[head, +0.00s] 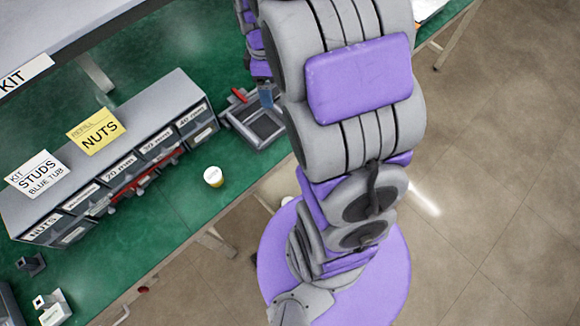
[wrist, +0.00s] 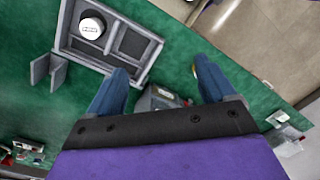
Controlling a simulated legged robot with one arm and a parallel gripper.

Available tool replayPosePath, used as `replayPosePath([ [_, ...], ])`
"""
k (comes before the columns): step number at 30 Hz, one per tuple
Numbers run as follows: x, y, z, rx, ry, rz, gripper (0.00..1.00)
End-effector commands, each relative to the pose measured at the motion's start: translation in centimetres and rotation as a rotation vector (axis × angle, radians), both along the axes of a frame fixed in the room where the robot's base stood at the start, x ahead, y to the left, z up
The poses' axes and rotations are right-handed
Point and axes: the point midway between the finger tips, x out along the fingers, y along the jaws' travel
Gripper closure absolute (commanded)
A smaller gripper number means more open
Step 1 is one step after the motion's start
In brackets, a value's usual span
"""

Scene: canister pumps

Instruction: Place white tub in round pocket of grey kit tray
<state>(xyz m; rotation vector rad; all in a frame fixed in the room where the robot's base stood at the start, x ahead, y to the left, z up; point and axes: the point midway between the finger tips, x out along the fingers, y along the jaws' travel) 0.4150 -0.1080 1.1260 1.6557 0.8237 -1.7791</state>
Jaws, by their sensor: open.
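The grey kit tray (head: 226,124) lies on the green bench, partly hidden by my arm. In the wrist view the tray (wrist: 131,67) is at the upper left, with several compartments. A white-lidded tub (wrist: 91,27) stands upright at its upper left end, over a compartment it mostly covers; I cannot tell how deep it sits. In the head view my arm hides that spot. My gripper (wrist: 165,80) is open and empty, its blue fingers apart and clear of this tub. In the head view one finger (head: 265,95) shows over the tray area.
Another tub, white-topped with a yellow band (head: 213,176), stands on the bench near its edge. A labelled drawer cabinet (head: 120,160) runs along the left. A grey block with red (wrist: 160,98) shows between my fingers. A grey bracket (wrist: 45,72) is beside the tray.

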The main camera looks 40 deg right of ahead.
Motion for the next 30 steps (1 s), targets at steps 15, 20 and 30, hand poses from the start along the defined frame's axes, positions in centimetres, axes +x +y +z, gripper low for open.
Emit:
replayPosePath([
  [15, -16.6, 9.1, 6.8, -0.055, 0.055, -0.599, 0.16],
  [20, -21.2, 10.3, 7.1, -0.082, 0.071, -0.748, 0.16],
  [30, -24.3, 10.9, 7.0, -0.105, 0.081, -0.860, 0.16],
])
